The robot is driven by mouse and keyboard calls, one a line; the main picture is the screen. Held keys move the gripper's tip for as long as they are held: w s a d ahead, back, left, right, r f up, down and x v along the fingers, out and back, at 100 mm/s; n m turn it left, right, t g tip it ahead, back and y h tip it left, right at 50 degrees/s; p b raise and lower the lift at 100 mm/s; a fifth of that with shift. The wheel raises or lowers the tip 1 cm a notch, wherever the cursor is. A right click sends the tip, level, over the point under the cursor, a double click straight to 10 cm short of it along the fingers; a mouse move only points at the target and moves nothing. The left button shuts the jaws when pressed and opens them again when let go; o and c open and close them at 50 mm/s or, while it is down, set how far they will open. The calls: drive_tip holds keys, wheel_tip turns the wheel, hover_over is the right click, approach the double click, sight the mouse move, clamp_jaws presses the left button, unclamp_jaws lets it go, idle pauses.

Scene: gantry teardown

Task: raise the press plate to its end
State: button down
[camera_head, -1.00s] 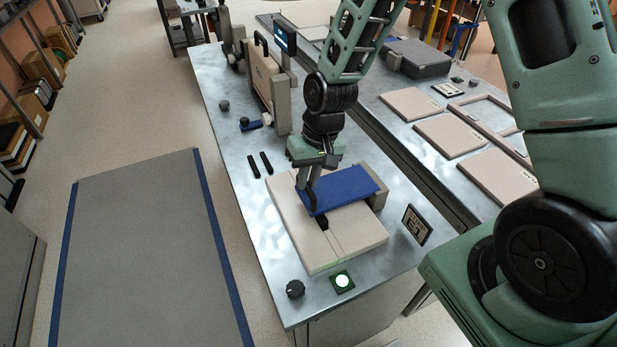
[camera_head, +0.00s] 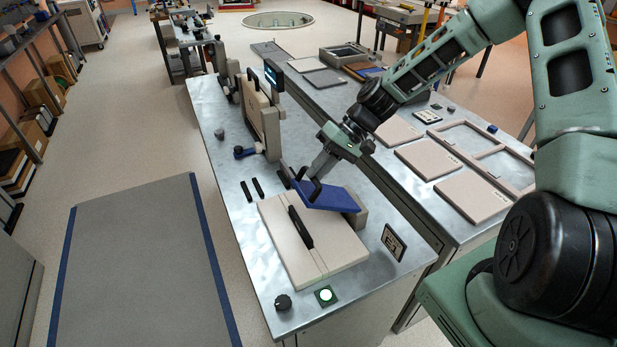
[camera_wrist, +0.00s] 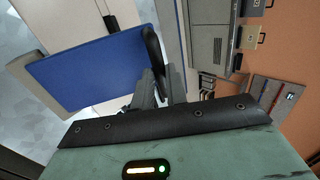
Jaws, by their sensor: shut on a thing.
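The blue press plate (camera_head: 330,198) is tilted over the right back part of a beige base block (camera_head: 275,243). Its right end is by a grey-beige support (camera_head: 357,213) on the bench. My gripper (camera_head: 306,181) is shut on the plate's left edge, with my arm reaching in from the upper right. In the wrist view the blue plate (camera_wrist: 90,70) fills the left middle, and my gripper's dark fingers (camera_wrist: 150,80) are at its right edge. The exact contact of the fingertips is partly hidden.
A black bar (camera_head: 300,228) lies on the base block. An upright beige device (camera_head: 262,120) stands behind. Flat beige panels (camera_head: 428,158) lie on the right bench.

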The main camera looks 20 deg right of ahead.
drive_tip(key=d+r+y+b, duration=0.2)
drive_tip(key=d+y, duration=0.6)
drive_tip(key=d, duration=0.7)
drive_tip(key=shift+d+r+b, duration=0.2)
drive_tip(key=shift+r+b, duration=0.05)
drive_tip(key=shift+b, duration=0.65)
drive_tip(key=shift+s+f, duration=0.1)
drive_tip(key=shift+f, duration=0.05)
drive_tip(key=c, duration=1.4)
unclamp_jaws()
drive_tip(key=shift+d, duration=0.1)
drive_tip(key=d+r+b, duration=0.1)
drive_tip(key=d+b, duration=0.4)
drive_tip(key=d, duration=1.2)
drive_tip(key=shift+r+b, duration=0.3)
drive_tip(key=shift+r, duration=0.1)
